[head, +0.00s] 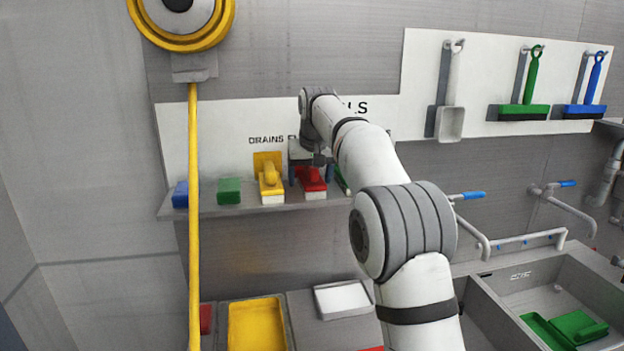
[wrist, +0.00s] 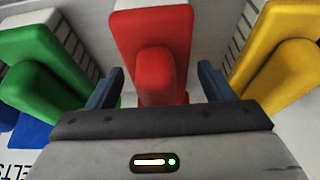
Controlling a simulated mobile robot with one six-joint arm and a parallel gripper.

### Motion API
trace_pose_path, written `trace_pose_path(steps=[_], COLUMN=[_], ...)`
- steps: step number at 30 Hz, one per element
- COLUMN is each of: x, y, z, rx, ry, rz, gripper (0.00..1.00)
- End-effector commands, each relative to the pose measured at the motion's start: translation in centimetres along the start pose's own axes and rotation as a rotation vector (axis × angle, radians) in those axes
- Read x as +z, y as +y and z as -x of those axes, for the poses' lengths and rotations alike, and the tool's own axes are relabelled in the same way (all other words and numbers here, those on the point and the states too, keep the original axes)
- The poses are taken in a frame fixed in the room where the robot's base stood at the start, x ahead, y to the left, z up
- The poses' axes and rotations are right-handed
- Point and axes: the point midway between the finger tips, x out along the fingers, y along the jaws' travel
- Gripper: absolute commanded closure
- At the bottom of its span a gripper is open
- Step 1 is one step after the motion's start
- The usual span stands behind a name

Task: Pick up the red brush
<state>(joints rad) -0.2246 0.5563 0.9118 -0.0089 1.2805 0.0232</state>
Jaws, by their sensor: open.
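The red brush (head: 313,183) stands on the wall shelf in the head view, between a yellow brush and a green one. In the wrist view the red brush (wrist: 153,50) is at top centre, its rounded handle pointing toward my gripper. My gripper (head: 311,172) is at the red brush in the head view. In the wrist view its two blue fingers (wrist: 158,88) are open, one on each side of the handle. A gap shows on both sides, so the fingers look apart from the brush. The lower part of the handle is partly hidden behind the gripper body.
The yellow brush (wrist: 282,55) and green brush (wrist: 40,70) flank the fingers closely. The shelf (head: 240,210) also holds a green block (head: 229,191) and a blue one (head: 180,194). A yellow hose (head: 193,250) hangs at left. Sinks (head: 540,280) are at lower right.

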Motion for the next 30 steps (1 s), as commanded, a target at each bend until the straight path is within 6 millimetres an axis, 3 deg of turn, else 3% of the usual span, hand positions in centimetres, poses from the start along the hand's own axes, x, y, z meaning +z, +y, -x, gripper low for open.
trace_pose_path(steps=[5,24,30], x=[0.01,0.0,0.0], y=[0.05,0.13,0.15], z=[-0.02,0.06,0.07], rx=[0.0,0.001,0.001], ry=[0.0,0.001,0.001], rz=[-0.001,-0.002,-0.002], gripper=[0.25,0.77,0.77])
